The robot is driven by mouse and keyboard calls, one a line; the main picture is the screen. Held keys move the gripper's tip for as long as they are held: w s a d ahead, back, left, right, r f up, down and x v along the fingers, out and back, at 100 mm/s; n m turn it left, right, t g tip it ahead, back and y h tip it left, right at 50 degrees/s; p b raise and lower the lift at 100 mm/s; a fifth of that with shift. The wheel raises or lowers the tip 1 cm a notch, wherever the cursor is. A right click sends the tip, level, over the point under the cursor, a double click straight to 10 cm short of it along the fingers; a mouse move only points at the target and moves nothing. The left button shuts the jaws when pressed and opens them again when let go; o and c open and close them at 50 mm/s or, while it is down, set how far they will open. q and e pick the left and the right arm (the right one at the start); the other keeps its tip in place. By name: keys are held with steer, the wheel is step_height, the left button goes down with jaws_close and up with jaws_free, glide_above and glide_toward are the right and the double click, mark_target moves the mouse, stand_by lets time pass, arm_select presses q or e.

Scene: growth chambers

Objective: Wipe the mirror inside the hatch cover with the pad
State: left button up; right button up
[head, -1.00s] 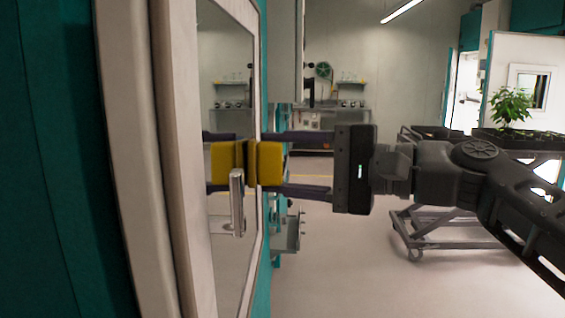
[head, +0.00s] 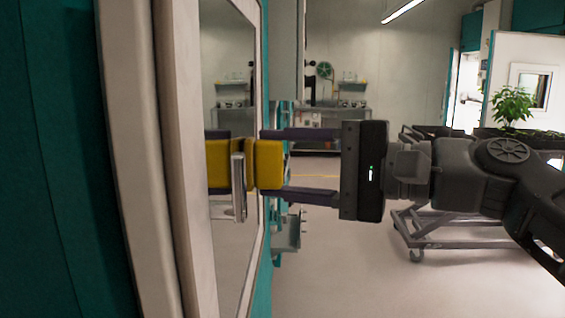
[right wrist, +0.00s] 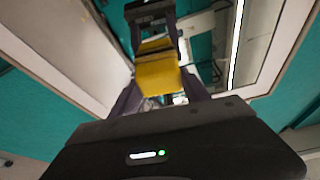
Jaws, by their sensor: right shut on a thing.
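The mirror (head: 233,75) is set in a pale frame inside the hatch cover (head: 185,160) at the left of the head view. My right gripper (head: 268,165) is shut on the yellow pad (head: 268,163) and holds it at the mirror's surface. The pad's reflection shows in the mirror just left of it. Whether the pad presses on the glass or sits slightly off it is hard to tell. In the right wrist view the pad (right wrist: 157,75) sits between the fingers, with its reflection beyond. My left gripper is not in view.
A metal handle (head: 238,185) stands upright close by the pad. A wheeled cart (head: 425,225) with a plant (head: 513,106) is at the right. Shelves (head: 345,105) stand at the back. The floor between is clear.

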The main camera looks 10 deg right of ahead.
steer(key=shift+s+a+b, duration=0.15)
steer(key=shift+s+a, duration=0.05)
steer(key=shift+s, duration=0.55)
steer(key=shift+s+a+b, duration=0.15)
steer(key=shift+s+a, duration=0.05)
steer(key=shift+s, duration=0.55)
steer(key=shift+d, duration=0.1)
glide_toward(262, 169)
steer(key=shift+w+d+f, duration=0.1)
steer(key=shift+w+d, duration=0.5)
steer(key=shift+w+d+f, duration=0.15)
steer(key=shift+w+d, duration=0.45)
steer(key=shift+a, duration=0.15)
